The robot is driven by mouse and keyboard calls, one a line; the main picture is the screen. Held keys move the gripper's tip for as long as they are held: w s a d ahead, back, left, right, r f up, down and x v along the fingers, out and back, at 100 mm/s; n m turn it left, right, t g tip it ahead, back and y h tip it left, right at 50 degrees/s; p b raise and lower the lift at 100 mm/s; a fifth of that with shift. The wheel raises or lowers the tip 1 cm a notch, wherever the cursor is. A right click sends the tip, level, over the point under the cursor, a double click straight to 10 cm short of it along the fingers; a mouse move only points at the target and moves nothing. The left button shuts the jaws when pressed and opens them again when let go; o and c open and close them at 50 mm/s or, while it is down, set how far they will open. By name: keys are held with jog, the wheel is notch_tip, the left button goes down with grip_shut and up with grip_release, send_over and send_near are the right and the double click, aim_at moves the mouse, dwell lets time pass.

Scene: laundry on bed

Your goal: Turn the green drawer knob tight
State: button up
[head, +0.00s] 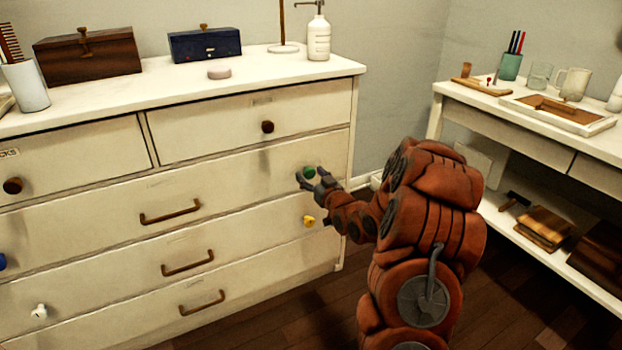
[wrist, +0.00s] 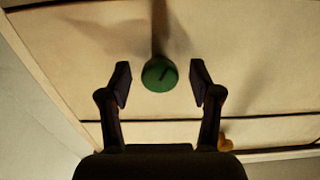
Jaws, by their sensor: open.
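The green drawer knob (head: 309,172) sits on the right part of the dresser's wide upper drawer. In the wrist view the green knob (wrist: 159,74) is round with a dark slanted mark on its face. My gripper (head: 312,182) is at the knob in the head view. In the wrist view my gripper (wrist: 160,82) is open, with one finger on each side of the knob. Gaps show between the knob and both fingers, and nothing is held. Whether the knob is loose or tight cannot be seen.
A yellow knob (head: 309,221) is on the drawer below, close under my gripper. A brown knob (head: 267,127) is on the drawer above. A white knob (head: 39,311) is at lower left. A side table (head: 440,92) stands right of my arm.

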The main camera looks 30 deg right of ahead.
jog(key=shift+w, duration=0.15)
jog(key=c, duration=1.2)
